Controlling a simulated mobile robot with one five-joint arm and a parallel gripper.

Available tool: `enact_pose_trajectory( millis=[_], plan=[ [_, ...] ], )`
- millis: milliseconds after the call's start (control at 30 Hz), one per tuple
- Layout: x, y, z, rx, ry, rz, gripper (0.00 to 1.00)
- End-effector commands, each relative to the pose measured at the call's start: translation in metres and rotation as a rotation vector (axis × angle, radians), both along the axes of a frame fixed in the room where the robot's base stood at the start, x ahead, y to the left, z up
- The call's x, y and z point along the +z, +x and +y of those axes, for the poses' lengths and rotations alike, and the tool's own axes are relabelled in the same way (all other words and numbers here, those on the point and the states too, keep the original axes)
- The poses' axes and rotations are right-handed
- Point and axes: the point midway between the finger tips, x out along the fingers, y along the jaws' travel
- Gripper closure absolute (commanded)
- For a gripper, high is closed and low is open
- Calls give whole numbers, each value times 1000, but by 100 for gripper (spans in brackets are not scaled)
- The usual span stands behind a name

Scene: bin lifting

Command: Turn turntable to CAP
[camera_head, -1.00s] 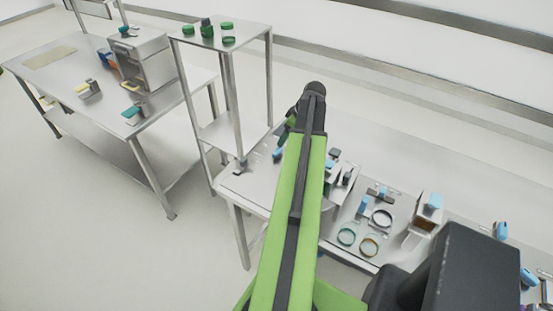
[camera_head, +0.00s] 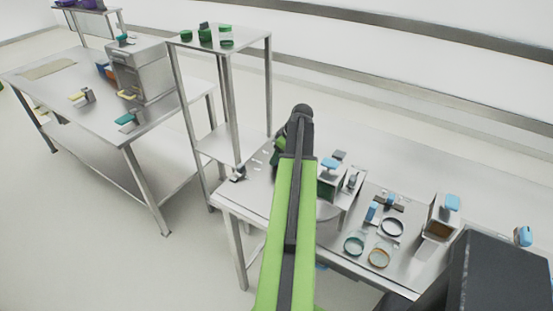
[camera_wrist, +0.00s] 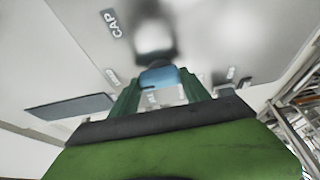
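In the wrist view, the green fingers of my gripper (camera_wrist: 160,86) stand apart with a blue piece (camera_wrist: 160,77) between their tips. Whether they press on it I cannot tell. A grey surface bearing a CAP label (camera_wrist: 113,23) lies beyond, with the label up and left of the fingers. A blurred pale and dark round shape (camera_wrist: 154,36) is above the blue piece. In the head view, part of a round grey disc, perhaps the turntable (camera_head: 328,211), shows right of my arm, which hides the rest. My fingertips are hidden there.
A tray (camera_head: 410,262) with several rings and blue-topped parts lies right of my arm. A blue-topped box (camera_head: 440,217) stands beside it. A tall stand (camera_head: 262,42) with green parts is at the back left. Another steel table (camera_head: 75,95) is farther left.

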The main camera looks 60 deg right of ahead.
Motion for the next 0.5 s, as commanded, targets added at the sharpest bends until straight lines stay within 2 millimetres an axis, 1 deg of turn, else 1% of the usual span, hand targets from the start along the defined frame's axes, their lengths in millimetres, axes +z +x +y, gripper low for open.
enact_pose_trajectory(
  millis=[33, 267, 300, 333, 367, 400, 433, 500],
  plan=[
    [0, 0, 0, 0, 0, 0, 54],
    [0, 0, 0, 0, 0, 0, 84],
    [0, -3, 26, 2, -1, 0, 86],
    [0, -1, 15, 1, 2, 1, 78],
    [0, 0, 11, 0, 3, 1, 77],
    [0, 0, 8, 0, 4, 1, 83],
    [0, 0, 7, -3, 5, 1, 86],
    [0, 1, 5, -14, 5, 2, 86]
  ],
)
